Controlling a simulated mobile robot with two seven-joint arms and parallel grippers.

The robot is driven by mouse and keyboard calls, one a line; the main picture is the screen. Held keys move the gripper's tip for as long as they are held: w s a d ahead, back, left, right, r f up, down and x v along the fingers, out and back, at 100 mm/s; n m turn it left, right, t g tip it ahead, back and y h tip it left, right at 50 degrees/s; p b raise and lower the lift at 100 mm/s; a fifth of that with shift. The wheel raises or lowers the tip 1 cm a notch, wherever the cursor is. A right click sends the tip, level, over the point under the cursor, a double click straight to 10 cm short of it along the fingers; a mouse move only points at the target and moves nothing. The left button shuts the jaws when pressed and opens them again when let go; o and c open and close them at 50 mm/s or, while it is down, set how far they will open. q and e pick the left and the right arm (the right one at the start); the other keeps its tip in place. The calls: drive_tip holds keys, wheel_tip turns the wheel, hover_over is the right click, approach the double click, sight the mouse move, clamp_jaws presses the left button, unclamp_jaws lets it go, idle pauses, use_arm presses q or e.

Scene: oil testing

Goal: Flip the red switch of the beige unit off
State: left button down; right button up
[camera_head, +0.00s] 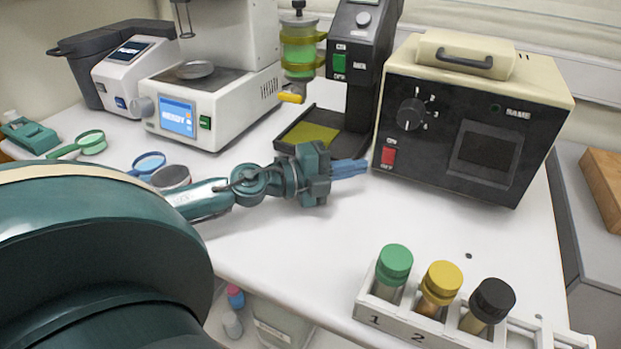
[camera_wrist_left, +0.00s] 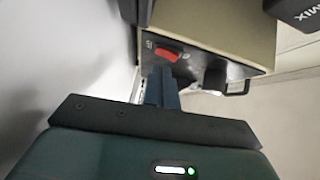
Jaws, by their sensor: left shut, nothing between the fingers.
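The beige unit (camera_head: 470,115) stands at the back right of the table, with a black front panel, a dial and a dark display. Its red switch (camera_head: 388,157) sits at the lower left of the panel, between the ON and OFF marks. The red switch (camera_wrist_left: 168,53) also shows in the left wrist view, just beyond the fingertips. My left gripper (camera_head: 364,168) is shut and empty, its blue fingers pointing at the panel just left of and slightly below the switch. I cannot tell whether the fingertips touch the panel. My right gripper is not in view.
A black device (camera_head: 352,75) with a green switch stands left of the beige unit, close behind my left gripper. A white rack (camera_head: 392,316) with capped vials stands at the front right. The tabletop (camera_head: 330,240) between gripper and rack is clear.

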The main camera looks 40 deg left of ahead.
use_arm(q)
drive_tip(key=v, duration=0.9)
drive_tip(key=shift+s, duration=0.15)
idle(0.4)
